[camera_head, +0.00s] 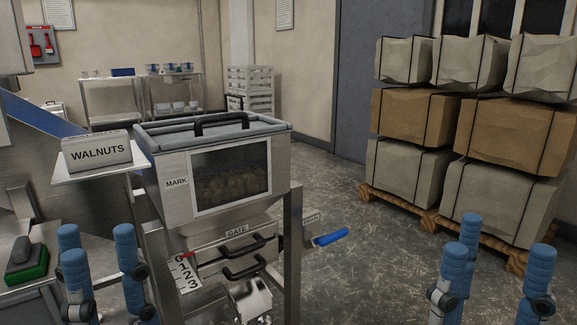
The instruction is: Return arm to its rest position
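My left gripper (98,240) is at the lower left, its blue padded fingers pointing up and spread apart, with nothing between them. My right gripper (500,245) is at the lower right, its blue fingers also apart and empty. Both arms' links are out of frame below. Neither gripper appears to touch the steel hopper (230,255) between them, though the left one is close to its lower left side in the picture.
The hopper has a window showing brown contents (230,182), a grey lid (160,130), black handles and a blue lever (331,238). A WALNUTS sign (97,153) stands left. Wrapped boxes (410,120) on pallets stand right. Open floor (340,200) lies between.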

